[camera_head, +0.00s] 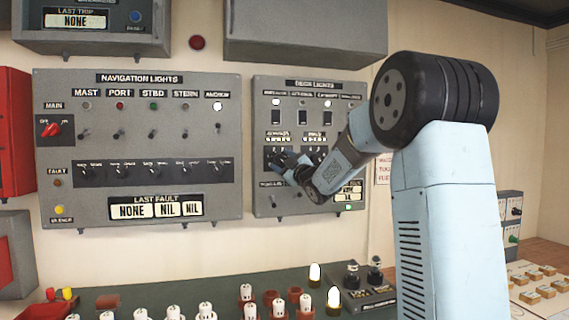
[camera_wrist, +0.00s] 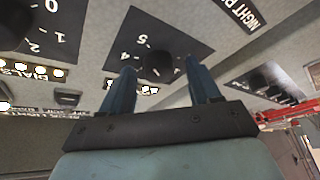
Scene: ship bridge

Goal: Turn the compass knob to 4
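A dark round knob (camera_wrist: 157,66) sits on a black dial plate (camera_wrist: 185,40) with white numbers; a 4 and a 5 are readable beside it. Its own name label is not readable, so I cannot confirm it is the compass knob. Its pointer is too dark to read. My gripper (camera_wrist: 160,68) is open, its two blue fingers on either side of the knob, with apparent gaps. In the head view my gripper (camera_head: 292,168) is at the lower left dials of the right-hand panel (camera_head: 262,110) and hides part of them.
Another numbered dial plate (camera_wrist: 45,28), labelled DIALS, lies to the left in the wrist view. A dark knob (camera_wrist: 268,80) is to the right. The navigation lights panel (camera_head: 235,150) is left of my gripper. A console (camera_head: 230,285) with lamps and small switches lies below.

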